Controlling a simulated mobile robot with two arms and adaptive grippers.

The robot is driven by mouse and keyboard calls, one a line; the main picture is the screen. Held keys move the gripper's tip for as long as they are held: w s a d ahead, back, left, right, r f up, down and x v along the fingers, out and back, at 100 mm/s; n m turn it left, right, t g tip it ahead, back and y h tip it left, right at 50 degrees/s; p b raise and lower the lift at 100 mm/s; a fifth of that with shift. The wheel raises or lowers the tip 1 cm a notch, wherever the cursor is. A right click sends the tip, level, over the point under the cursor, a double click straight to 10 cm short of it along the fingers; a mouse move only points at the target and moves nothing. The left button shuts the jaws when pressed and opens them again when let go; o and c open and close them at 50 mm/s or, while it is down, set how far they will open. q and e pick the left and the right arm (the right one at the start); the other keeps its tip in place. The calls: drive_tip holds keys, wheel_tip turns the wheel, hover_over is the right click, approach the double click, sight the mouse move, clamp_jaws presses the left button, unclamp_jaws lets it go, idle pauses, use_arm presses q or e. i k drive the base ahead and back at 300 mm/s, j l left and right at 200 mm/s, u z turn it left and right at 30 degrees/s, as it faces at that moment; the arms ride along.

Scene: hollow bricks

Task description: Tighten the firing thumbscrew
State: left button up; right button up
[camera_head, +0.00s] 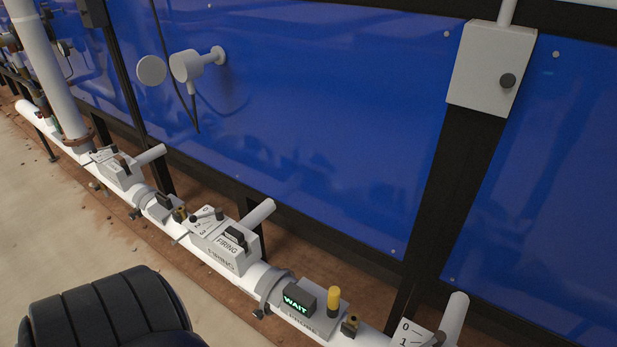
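The block labelled FIRING (227,247) sits on the white pipe near the picture's centre. A dark part (235,237) is set into its top. A plate with numbers (203,222) and a small dark-knobbed lever lies at its left end. A small brass-coloured piece (181,214) stands just left of that plate. I cannot tell for sure which small part is the firing thumbscrew, or how tight it is. Neither of my grippers is in view.
A box with a green WAIT display (297,300), a yellow cylinder (334,301) and another brass-coloured piece (350,325) sit further right along the pipe. Short white stubs (257,213) stick out behind it. A dark ribbed shape (100,312) fills the lower left. Blue panels stand behind.

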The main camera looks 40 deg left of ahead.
sight(258, 314)
drive_tip(key=k+j+z, duration=0.2)
drive_tip(key=j+z, duration=0.15)
drive_tip(key=j, duration=0.4)
drive_tip(key=k+j+z, duration=0.4)
drive_tip(key=j, duration=0.3)
drive_tip(key=k+j+z, duration=0.35)
drive_tip(key=j, duration=0.3)
drive_tip(key=k+j+z, duration=0.35)
drive_tip(key=k+j, duration=0.1)
drive_tip(key=j, duration=0.05)
